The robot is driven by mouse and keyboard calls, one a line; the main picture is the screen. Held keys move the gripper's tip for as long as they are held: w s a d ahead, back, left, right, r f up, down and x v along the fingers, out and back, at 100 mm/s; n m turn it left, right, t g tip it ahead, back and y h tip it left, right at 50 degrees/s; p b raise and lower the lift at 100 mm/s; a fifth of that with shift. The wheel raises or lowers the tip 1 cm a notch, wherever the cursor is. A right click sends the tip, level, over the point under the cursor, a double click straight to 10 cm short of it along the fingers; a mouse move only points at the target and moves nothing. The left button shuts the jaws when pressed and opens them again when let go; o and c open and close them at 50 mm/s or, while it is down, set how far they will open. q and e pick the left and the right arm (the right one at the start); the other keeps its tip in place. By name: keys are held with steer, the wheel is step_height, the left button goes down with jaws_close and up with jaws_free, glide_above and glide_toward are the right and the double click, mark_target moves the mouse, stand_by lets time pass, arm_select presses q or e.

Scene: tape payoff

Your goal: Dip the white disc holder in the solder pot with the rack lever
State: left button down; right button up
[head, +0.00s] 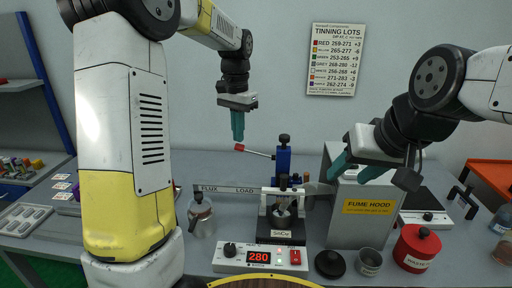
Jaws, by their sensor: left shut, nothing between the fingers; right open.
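The rack lever (258,153) is a thin rod with a red tip, reaching left from a blue rack post (283,160). The solder pot (282,228) stands in front of the post, with a label reading SnCu. Small parts show at the pot's mouth, too small to tell whether a white disc holder is among them.
A controller (257,257) reads 280. The fume hood (365,228) stands right of the pot. A glass flask (201,215), black lid (330,263), metal cup (369,262) and red can (417,248) stand around. A tinning lots chart (337,60) hangs behind. Colourful parts (22,165) lie far left.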

mark_target(239, 146)
arm_select(q)
steer(key=shift+f, duration=0.1)
stand_by(0.3)
steer(key=shift+f, duration=3.2)
steer(key=shift+r, duration=0.1)
stand_by(1.1)
steer(key=shift+r, duration=4.2)
steer(key=shift+s, duration=0.1)
